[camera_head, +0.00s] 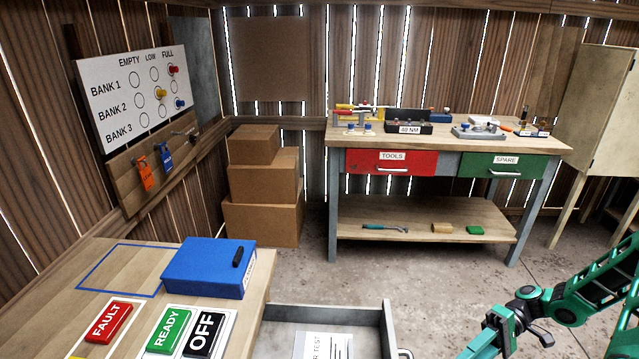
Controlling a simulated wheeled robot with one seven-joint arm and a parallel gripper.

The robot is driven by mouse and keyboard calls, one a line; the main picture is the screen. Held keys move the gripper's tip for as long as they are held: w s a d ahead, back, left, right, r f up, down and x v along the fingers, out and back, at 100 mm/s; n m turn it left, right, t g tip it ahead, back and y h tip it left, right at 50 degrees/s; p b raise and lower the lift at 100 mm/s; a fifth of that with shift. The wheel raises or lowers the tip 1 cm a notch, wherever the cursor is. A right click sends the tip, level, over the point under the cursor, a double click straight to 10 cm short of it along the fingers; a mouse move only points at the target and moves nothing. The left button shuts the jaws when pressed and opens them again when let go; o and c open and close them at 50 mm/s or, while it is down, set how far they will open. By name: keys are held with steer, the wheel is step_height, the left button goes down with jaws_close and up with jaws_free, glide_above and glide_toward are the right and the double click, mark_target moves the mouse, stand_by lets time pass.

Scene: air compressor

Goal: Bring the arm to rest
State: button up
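My arm, teal and black, reaches in from the right edge at the lower right. My gripper (497,338) hangs low over the floor, to the right of an open drawer (388,325) and apart from it. Its lower part is cut by the bottom edge of the picture, so I cannot tell whether it is open or shut. I see nothing held in the visible part.
A bench (130,268) with a blue box (205,265) and FAULT, READY and OFF signs stands at the lower left. A workbench (440,145) with tools stands at the back. Cardboard boxes (262,220) are stacked left of it. The concrete floor (400,268) between is clear.

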steer(key=s+d+r+m+t+h, duration=0.1)
steer(key=s+d+r+m+h, duration=0.1)
steer(key=r+h, duration=0.35)
steer(key=s+d+r+m+t+h, duration=0.1)
steer(key=d+r+m+h, duration=0.15)
steer(key=r, duration=0.65)
steer(key=s+d+r+m+t+h, duration=0.1)
steer(key=s+r+m+t+h, duration=0.3)
steer(key=s+r, duration=0.7)
steer(key=shift+d+r+t+h, duration=0.25)
steer(key=shift+r+t+h, duration=0.4)
steer(key=shift+t, duration=0.25)
